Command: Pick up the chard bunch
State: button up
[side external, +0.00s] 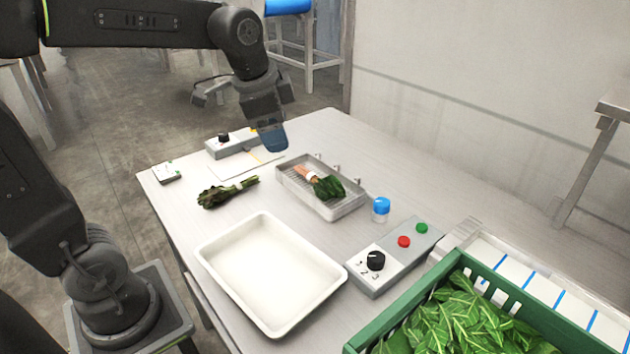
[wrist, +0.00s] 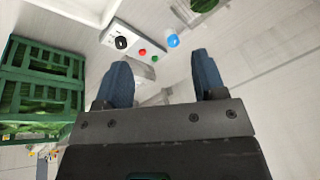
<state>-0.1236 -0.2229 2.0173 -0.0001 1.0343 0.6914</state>
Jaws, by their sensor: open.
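A leafy bunch with pinkish-orange stems and a pale band (side external: 328,186) lies in a metal wash tray (side external: 351,208) on the table. A second dark green bunch (side external: 212,197) lies loose on the table left of that tray. I cannot tell for certain which is the chard; the banded one has the coloured stems. My gripper (side external: 274,140) hangs above the back of the table, beyond and above the wash tray, touching neither bunch. In the wrist view its two blue fingers (wrist: 165,78) are spread apart with nothing between them.
An empty white tray (side external: 270,270) stands at the front. A control box (side external: 385,262) and a blue-capped bottle (side external: 381,209) stand right of it. A green crate (side external: 540,318) of leaves is at lower right. A small knob box (side external: 232,146) sits at the back.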

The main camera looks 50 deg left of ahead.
jog(key=w+a+f+m+g, duration=0.1)
jog(key=w+a+f+m, duration=0.1)
jog(key=w+a+m, duration=0.3)
jog(key=w+a+f+m+g, duration=0.1)
jog(key=w+a+f, duration=0.15)
jog(key=w, duration=0.55)
jog(key=m+g, duration=0.2)
jog(key=m, duration=0.3)
send_near(313, 174)
notch_tip(313, 174, down, 11)
jog(key=shift+s+r, duration=0.15)
jog(key=shift+r, duration=0.05)
jog(key=c, duration=1.1)
jog(key=shift+r, duration=0.1)
